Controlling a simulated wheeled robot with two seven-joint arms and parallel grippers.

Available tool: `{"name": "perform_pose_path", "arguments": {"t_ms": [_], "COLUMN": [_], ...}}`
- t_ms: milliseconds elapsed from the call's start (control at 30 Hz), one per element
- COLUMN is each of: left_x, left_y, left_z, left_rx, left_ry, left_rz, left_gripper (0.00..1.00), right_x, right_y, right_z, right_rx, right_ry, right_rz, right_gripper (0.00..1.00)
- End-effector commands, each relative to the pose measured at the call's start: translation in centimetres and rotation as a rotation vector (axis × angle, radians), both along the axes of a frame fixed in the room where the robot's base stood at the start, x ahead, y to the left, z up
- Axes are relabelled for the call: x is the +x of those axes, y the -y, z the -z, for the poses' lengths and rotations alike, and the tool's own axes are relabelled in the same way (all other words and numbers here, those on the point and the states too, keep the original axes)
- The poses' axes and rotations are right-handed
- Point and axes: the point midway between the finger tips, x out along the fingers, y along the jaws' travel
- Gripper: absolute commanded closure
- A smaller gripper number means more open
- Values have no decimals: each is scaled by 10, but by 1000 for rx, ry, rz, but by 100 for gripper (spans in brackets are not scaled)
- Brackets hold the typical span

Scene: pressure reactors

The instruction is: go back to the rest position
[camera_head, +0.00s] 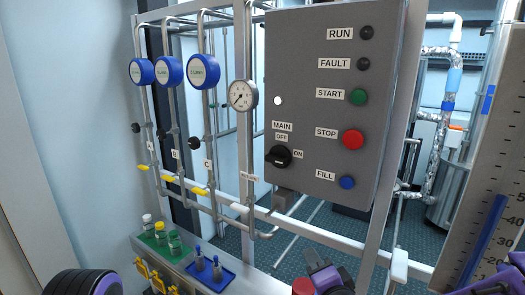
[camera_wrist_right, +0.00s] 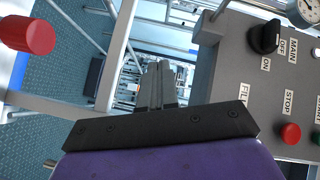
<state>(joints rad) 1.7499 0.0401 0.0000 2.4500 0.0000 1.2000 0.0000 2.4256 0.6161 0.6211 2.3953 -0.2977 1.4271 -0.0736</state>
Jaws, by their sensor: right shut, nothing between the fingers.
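My right gripper (camera_head: 314,262) is low in the middle of the head view, below the control box and in front of the frame's lower rail. In the right wrist view its two dark fingers (camera_wrist_right: 157,82) are together, with nothing between them. The grey control box (camera_head: 330,110) is behind and above it in the head view; the box also fills the right side of the wrist view (camera_wrist_right: 240,75). My left gripper is not in view; only a dark and purple part of my left arm shows at the bottom left.
A red knob (camera_wrist_right: 27,36) is at the wrist view's upper left. Pipes with several blue round caps (camera_head: 203,72) and yellow handles stand left. Below are green-tray bottles (camera_head: 161,240) and a blue tray (camera_head: 210,277). A scaled panel (camera_head: 490,190) stands right.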

Motion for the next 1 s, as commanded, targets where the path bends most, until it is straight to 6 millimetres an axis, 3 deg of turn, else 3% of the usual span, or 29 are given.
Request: {"name": "perform_pose_path", "arguments": {"t_ms": [33,200,267,300,400,533,667,767,1000], "left_x": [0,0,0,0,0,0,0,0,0], "left_y": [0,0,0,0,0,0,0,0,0], "left_z": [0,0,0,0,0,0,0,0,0], "left_rx": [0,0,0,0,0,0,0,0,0], "left_ry": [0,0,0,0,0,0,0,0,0], "left_rz": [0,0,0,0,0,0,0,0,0], "left_gripper": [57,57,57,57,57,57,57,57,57], "right_x": [-9,-67,-96,-118,-179,-250,-294,-306,-305], "right_y": [4,41,60,74,114,163,183,182,181], "right_z": [47,189,231,257,310,347,364,368,368], "right_rx": [-59,-255,-331,-385,-528,-708,-811,-815,-812], "right_ry": [-109,-465,-586,-667,-859,-1042,-1133,-1157,-1156], "right_rz": [-5,-6,-4,-3,-4,-19,-70,-88,-87], "right_gripper": [100,100,100,100,100,100,100,100,100]}}
